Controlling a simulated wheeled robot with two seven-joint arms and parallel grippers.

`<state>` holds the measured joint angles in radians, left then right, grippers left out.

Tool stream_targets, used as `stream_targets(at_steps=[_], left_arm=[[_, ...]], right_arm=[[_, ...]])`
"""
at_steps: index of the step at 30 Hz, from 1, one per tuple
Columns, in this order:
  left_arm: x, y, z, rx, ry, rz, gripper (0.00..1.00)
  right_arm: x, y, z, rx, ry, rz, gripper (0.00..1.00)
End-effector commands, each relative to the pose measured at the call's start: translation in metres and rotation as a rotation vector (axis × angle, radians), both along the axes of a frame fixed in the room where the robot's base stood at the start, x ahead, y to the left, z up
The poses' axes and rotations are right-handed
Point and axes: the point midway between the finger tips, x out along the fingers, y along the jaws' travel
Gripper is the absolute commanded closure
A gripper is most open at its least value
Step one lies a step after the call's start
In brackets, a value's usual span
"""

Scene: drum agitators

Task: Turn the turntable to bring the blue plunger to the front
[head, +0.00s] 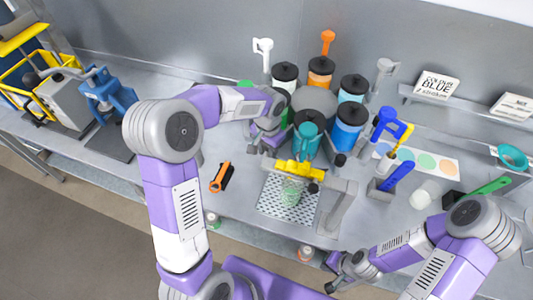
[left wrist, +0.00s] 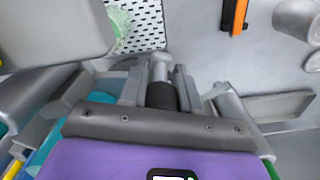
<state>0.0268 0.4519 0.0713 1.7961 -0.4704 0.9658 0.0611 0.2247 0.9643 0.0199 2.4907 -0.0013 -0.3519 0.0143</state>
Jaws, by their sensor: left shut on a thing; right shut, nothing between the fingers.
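The turntable carries several drums with dark lids around a grey centre (head: 314,101). The blue plunger (head: 384,122) stands by the blue drum (head: 348,127), on the right front side. A teal drum (head: 308,128) is at the front, behind a yellow bracket (head: 301,169). My left gripper (head: 266,141) is low at the turntable's left front. In the left wrist view it is shut on a grey rod with a dark sleeve (left wrist: 160,92), which looks like a turntable handle. My right gripper (head: 337,276) is shut and empty near the front edge, away from the turntable.
A perforated tray (head: 272,208) with a greenish glass (head: 291,191) sits in front of the turntable. An orange-handled tool (head: 220,177) lies left of it. A grey holder with a blue-handled tool (head: 398,176), a white cup (head: 424,194) and a colour-dot card (head: 438,165) are to the right.

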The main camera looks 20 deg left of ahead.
Motion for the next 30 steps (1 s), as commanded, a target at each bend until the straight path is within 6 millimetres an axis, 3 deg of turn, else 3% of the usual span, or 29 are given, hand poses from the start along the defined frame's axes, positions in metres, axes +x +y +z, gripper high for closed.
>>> stream_targets(at_steps=[25, 26, 30], left_arm=[[0.0112, 0.0077, 0.0012, -0.002, -0.007, -0.008, 1.0], [0.0112, 0.0077, 0.0012, -0.002, -0.007, -0.008, 0.65], [0.0108, 0.0075, 0.0009, -0.001, -0.005, -0.01, 0.44]], right_arm=[[-0.0001, 0.0, 0.0033, 0.0, 0.0, 0.0, 1.0], [-0.0001, 0.0, 0.0033, 0.0, 0.0, 0.0, 1.0], [-0.0001, 0.0, 0.0033, 0.0, 0.0, 0.0, 1.0]])
